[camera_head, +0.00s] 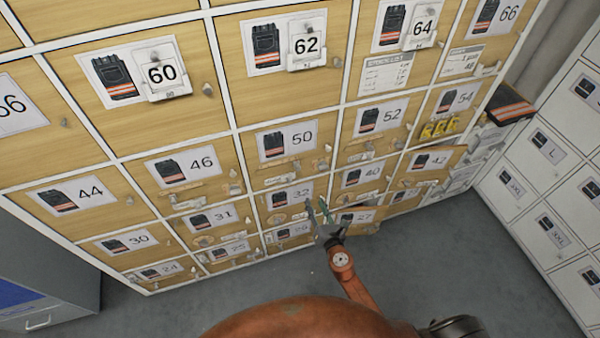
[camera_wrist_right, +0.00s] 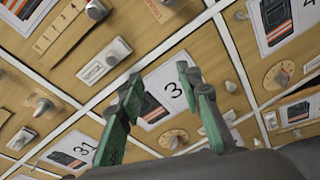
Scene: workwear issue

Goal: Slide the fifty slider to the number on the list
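In the right wrist view, a wooden strip with a grey knob (camera_wrist_right: 95,10) and a white plate with a knob (camera_wrist_right: 105,62) show on the door above the 32 card. A stock list (camera_head: 387,75) hangs on the 64 door; its lines are unreadable. My right gripper (camera_head: 320,209) is open and empty, in front of the 32 door below the fifty door; its green fingers (camera_wrist_right: 160,78) stand apart. My left gripper is out of view.
Numbered wooden doors with knobs surround it, such as 46 (camera_head: 187,172) and 52 (camera_head: 378,122). A second sheet (camera_head: 461,60) hangs on the 66 door. White lockers (camera_head: 550,150) stand at right, a grey cabinet (camera_head: 40,280) at lower left. The grey floor (camera_head: 450,260) is clear.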

